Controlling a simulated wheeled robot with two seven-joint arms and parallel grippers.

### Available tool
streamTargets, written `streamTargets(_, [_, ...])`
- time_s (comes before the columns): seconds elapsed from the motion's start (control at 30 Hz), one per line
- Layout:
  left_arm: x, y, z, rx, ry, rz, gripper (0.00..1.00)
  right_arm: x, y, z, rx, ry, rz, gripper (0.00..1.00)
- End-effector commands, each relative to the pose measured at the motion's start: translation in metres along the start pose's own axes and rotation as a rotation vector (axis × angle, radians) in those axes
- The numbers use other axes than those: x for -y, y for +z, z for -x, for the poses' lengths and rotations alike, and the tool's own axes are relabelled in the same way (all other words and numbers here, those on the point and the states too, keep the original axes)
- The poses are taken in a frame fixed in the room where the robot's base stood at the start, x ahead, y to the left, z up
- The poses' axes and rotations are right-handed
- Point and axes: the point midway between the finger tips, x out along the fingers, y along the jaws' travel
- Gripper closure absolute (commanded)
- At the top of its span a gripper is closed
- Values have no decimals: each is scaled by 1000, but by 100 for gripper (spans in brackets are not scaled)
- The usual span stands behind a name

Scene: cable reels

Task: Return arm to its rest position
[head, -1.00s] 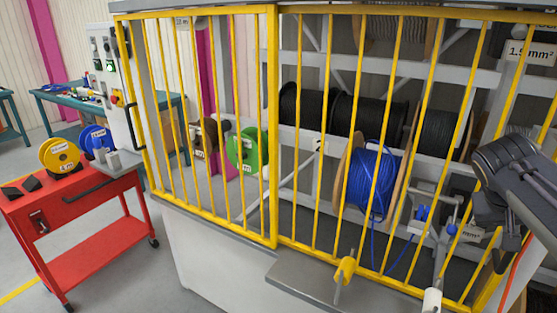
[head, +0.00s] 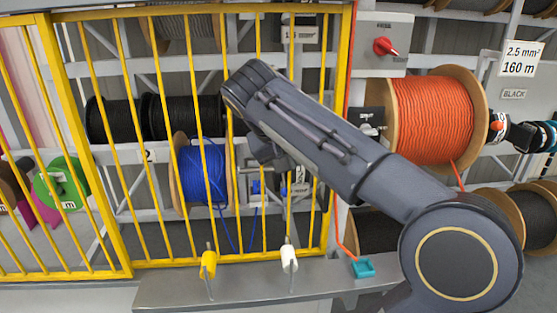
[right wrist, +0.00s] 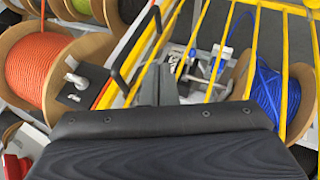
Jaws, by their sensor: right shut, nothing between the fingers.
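My right arm (head: 330,150) reaches from the lower right up across the head view, in front of the yellow barred guard. My right gripper (head: 272,158) hangs down at its far end, small and dark against the bars; it is shut and empty. In the right wrist view the gripper (right wrist: 158,85) shows beyond the dark wrist housing, close to the yellow bars (right wrist: 207,85) and a black handle. Whether it touches them I cannot tell. My left gripper is not in view.
Behind the guard (head: 130,110) are a blue cable reel (head: 203,175) and black reels (head: 115,120). An orange reel (head: 435,118) stands right of my arm, under a grey box with a red switch (head: 385,46). A grey ledge (head: 240,285) carries yellow and white handles.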

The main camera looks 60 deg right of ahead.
Motion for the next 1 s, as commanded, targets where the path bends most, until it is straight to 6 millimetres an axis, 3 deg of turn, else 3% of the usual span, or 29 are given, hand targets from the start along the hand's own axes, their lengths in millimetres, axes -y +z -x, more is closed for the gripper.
streamTargets(0.27, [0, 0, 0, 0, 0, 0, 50, 1, 1, 2, 0, -4, 4, 100])
streamTargets(0.37, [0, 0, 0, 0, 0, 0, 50, 14, 10, -2, -3, -56, 47, 100])
streamTargets(0.43, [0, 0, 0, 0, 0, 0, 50, 36, 28, -7, -6, -142, 114, 100])
streamTargets(0.57, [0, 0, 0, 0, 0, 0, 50, 97, 86, -14, -15, -393, 275, 100])
streamTargets(0.7, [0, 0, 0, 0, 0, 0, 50, 162, 164, -11, -19, -684, 390, 100])
streamTargets(0.8, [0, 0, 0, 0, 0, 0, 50, 197, 215, -6, -17, -855, 421, 100])
streamTargets(0.9, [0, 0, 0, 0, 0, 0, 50, 220, 254, -2, -13, -981, 419, 100])
streamTargets(1.0, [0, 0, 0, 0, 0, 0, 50, 233, 277, 1, -8, -1054, 407, 100])
